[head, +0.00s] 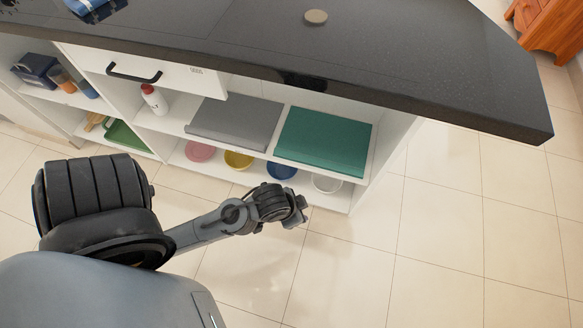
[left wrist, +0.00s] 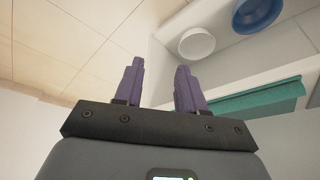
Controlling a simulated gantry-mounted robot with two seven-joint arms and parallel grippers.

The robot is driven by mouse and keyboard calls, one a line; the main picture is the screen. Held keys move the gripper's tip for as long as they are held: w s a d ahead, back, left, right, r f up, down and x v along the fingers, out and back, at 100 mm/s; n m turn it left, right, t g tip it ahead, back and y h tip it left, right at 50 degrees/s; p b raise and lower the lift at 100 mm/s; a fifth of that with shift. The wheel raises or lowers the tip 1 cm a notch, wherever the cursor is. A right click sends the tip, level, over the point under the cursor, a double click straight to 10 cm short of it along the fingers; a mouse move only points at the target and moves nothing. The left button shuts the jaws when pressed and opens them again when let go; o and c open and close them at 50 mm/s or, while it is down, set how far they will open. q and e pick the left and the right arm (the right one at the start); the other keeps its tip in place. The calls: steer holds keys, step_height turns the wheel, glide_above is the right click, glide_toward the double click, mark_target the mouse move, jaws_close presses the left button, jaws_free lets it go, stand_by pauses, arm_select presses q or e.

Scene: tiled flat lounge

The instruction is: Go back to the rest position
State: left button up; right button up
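My left gripper (head: 301,208) is at the end of my left arm, low in front of the shelf unit. In the left wrist view its two purple fingers (left wrist: 160,85) stand apart with nothing between them. Behind the fingers are pale floor tiles and part of the shelf unit. A white bowl (left wrist: 197,43) and a blue bowl (left wrist: 256,12) show past the right finger, apart from it. My right gripper is in neither view.
A dark countertop (head: 400,70) overhangs the shelf unit. A grey box (head: 235,122) and a teal box (head: 323,140) lie on the upper shelf. Several bowls, one of them yellow (head: 239,160), stand below. The tiled floor at right (head: 455,230) is clear.

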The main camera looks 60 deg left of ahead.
arm_select(q)
steer(key=shift+g, duration=0.4)
steer(key=s+r, duration=0.2)
steer(key=r, duration=0.1)
steer(key=shift+s+d+r, duration=0.3)
steer(key=shift+s+d, duration=0.05)
steer(key=shift+d, duration=0.05)
step_height(320, 180, up, 68)
steer(key=p, duration=6.8)
step_height(320, 180, down, 75)
steer(key=b, duration=7.5)
steer(key=shift+f, duration=0.2)
steer(key=shift+r, duration=0.1)
